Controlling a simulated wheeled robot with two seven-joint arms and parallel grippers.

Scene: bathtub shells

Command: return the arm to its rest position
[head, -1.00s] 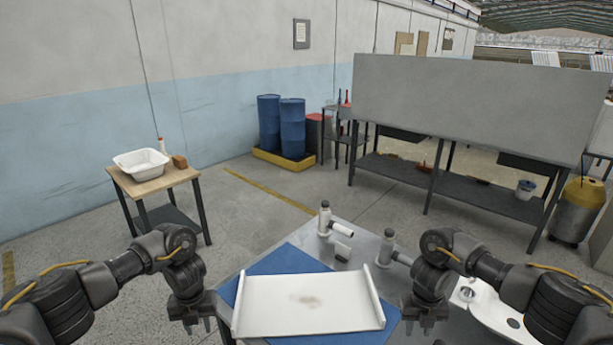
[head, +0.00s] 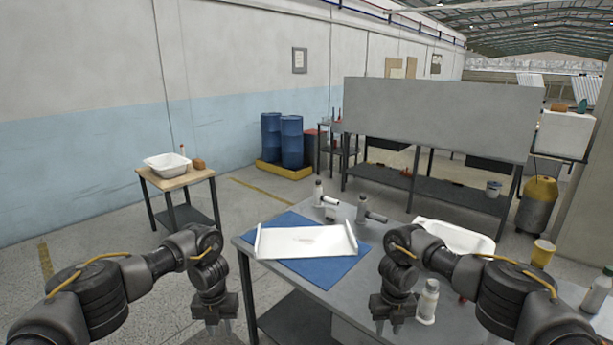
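My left gripper (head: 219,326) hangs pointing down in front of the table's left edge, with its fingers apart and nothing between them. My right gripper (head: 388,326) hangs pointing down over the front part of the grey table, with its fingers apart and empty. Both arms are bent at the elbow in a similar pose. A white shell panel (head: 305,243) with raised side edges and a faint mark lies on a blue mat (head: 330,270) on the grey table (head: 350,290). Neither gripper touches it.
A white bottle (head: 428,302) stands beside my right gripper. Two grey-white tools (head: 325,197) stand behind the mat. A white basin (head: 458,237) and a yellow cup (head: 542,252) are at the right. A small wooden stand (head: 177,180) holds a white tub (head: 167,166).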

